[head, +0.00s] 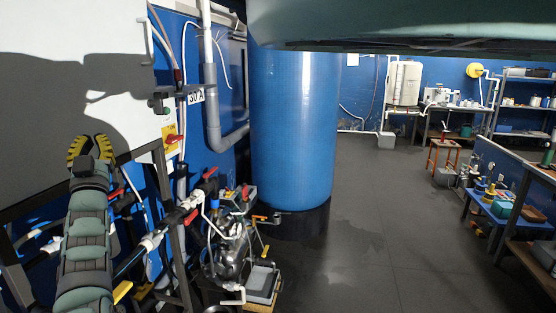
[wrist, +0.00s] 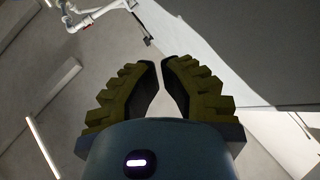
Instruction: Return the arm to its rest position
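My gripper (head: 91,139) is at the left of the head view, pointing up in front of a large pale panel (head: 90,30). Its yellow, ridged fingers stand apart with nothing between them. My green-grey arm rises below it from the bottom left edge. In the wrist view, my gripper (wrist: 161,62) shows two curved fingers with a narrow gap between their tips. It holds nothing, and the view behind it is of ceiling and a light strip.
Pipes and red-handled valves (head: 174,139) are close right of my gripper. A big blue tank (head: 293,130) stands mid-view. A grey bin (head: 263,284) is on the floor before it. Open dark floor (head: 375,230) lies right of the tank, with a low blue table (head: 490,213) beyond.

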